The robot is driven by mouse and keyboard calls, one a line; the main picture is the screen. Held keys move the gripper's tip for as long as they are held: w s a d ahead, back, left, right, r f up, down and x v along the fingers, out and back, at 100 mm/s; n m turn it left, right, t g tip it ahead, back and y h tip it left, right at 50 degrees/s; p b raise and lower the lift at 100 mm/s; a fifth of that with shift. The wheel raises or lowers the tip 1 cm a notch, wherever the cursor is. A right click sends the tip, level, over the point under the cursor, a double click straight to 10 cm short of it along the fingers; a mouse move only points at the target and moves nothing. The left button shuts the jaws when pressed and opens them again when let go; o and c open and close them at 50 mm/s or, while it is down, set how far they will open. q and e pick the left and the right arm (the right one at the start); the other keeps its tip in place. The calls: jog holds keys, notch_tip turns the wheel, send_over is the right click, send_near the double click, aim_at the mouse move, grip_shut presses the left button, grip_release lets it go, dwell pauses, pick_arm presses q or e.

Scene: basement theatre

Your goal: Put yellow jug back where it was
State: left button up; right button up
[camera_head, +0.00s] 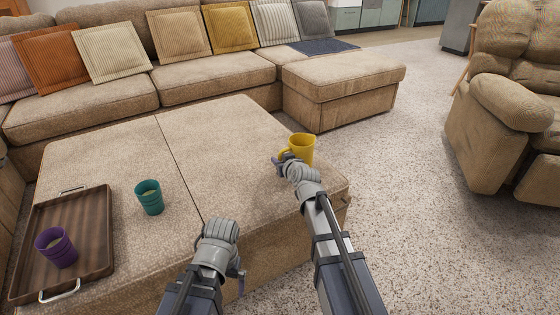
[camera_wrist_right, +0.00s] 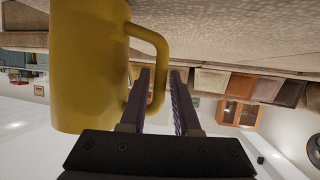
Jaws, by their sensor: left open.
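The yellow jug (camera_head: 302,148) is upright at the right part of the large beige ottoman, near its far right edge. My right gripper (camera_head: 284,160) is at the jug. I cannot tell whether the jug's base touches the ottoman. My left gripper (camera_head: 222,240) is open and empty over the ottoman's front edge, its fingers mostly hidden.
On the ottoman (camera_head: 235,150) stand a teal cup (camera_head: 149,197) and, at left, a wooden tray (camera_head: 92,225) with a purple cup (camera_head: 56,247). A sofa with cushions (camera_head: 215,75) lies behind. The ottoman's middle is clear. A recliner (camera_head: 510,110) stands at right.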

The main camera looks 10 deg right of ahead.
jog(key=shift+o, duration=1.1)
jog(key=shift+r, duration=0.15)
jog(key=p+v, duration=0.4)
jog(key=v, duration=0.8)
jog(key=shift+p, duration=0.4)
